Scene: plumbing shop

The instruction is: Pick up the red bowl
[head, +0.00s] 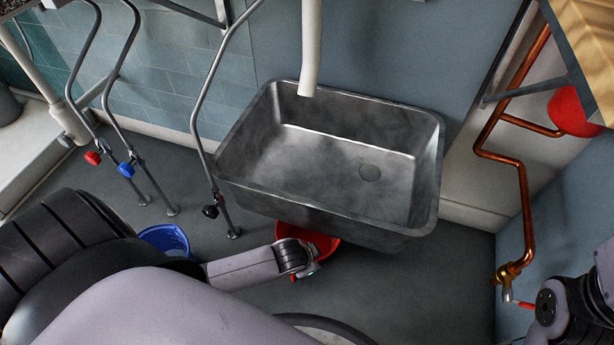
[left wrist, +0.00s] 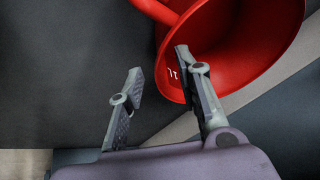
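A red bowl (head: 322,242) sits low under the front edge of the sink, partly hidden by the sink and my left arm. In the left wrist view the red bowl (left wrist: 240,45) fills the top right, its hollow side showing, with a red bar or rim at top left. My left gripper (left wrist: 158,63) is open, with nothing visible between its fingers. Its right finger overlaps the bowl's near edge in the picture; whether it touches cannot be told. In the head view its fingers are hidden. Part of my right arm shows at lower right, but its gripper is not seen.
A steel sink (head: 340,160) overhangs the bowl. A blue bucket (head: 165,239) stands left of it. Several metal pipes with valves run down at left. A copper pipe (head: 524,200) runs along the right wall. Another red object (head: 572,112) is at upper right.

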